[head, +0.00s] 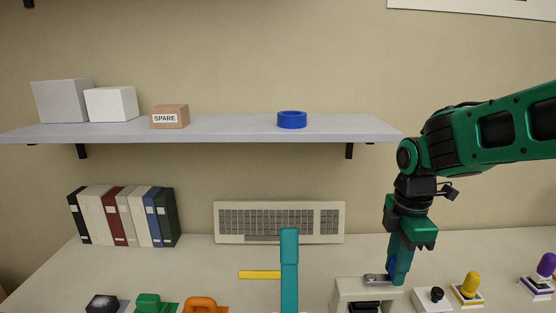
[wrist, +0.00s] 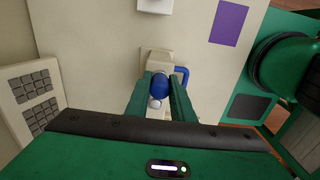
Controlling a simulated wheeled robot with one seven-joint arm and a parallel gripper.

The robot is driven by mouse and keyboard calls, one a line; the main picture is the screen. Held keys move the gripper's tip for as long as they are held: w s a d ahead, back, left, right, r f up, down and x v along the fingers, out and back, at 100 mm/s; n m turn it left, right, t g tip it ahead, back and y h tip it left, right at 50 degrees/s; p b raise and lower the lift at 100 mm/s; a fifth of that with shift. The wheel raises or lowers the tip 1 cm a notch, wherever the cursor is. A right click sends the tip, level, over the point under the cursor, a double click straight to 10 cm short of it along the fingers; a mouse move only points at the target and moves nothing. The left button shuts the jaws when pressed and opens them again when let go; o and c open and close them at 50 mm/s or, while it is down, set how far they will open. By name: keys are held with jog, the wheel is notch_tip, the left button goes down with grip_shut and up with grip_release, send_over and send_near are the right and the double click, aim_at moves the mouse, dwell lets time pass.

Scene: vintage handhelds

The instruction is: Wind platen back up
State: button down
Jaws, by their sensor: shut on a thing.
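A small beige press frame (head: 352,285) stands at the front edge of the head view, with a dark opening under its top. A grey metal crank arm (head: 377,279) lies on top of it. My gripper (head: 399,276) points down at the crank's right end. In the wrist view its two green fingers are closed on a blue knob (wrist: 160,83), one on each side. A pale round end (wrist: 155,103) shows beside the knob. The beige frame (wrist: 155,55) shows just beyond the fingertips. The platen itself cannot be made out; the frame's lower part is cut off.
A teal upright post (head: 289,265) and a yellow bar (head: 259,274) stand left of the press. A keyboard (head: 279,222) leans at the back. To the right are a black-knobbed box (head: 436,296) and a yellow knob (head: 472,283). A shelf (head: 220,130) hangs above.

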jog(key=shift+s+f, duration=0.2)
jog(key=shift+s, duration=0.5)
jog(key=shift+s+a, duration=0.1)
jog(key=shift+s+a, duration=0.6)
jog(key=shift+s, duration=0.3)
jog(key=c, duration=1.7)
grip_release()
jog(key=shift+a+r, duration=0.1)
jog(key=shift+w, duration=0.15)
jog(key=shift+r, duration=3.55)
